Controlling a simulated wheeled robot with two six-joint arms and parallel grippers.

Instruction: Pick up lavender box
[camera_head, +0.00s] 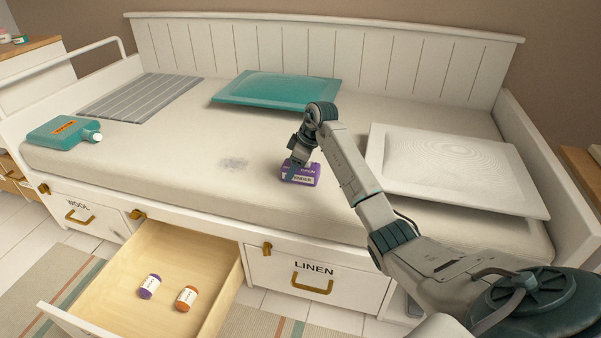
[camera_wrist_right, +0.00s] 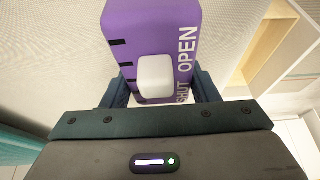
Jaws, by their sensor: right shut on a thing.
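The lavender box (camera_head: 301,177) is a small purple box with a white label, at the front middle of the daybed mattress. My right gripper (camera_head: 297,165) reaches down onto it from above and is shut on it. In the right wrist view the purple box (camera_wrist_right: 150,30) sits between the two fingers of the gripper (camera_wrist_right: 165,88), with a white square part and the words OPEN and SHUT on its face. Whether the box touches the mattress is hard to tell. My left gripper is not in view.
An open drawer (camera_head: 215,290) below holds a purple jar (camera_head: 149,286) and an orange jar (camera_head: 187,298). A teal bottle (camera_head: 62,134) lies at the mattress's left. A teal cushion (camera_head: 275,90), a white cushion (camera_head: 450,165) and a grey striped mat (camera_head: 140,96) lie on the mattress (camera_head: 190,170).

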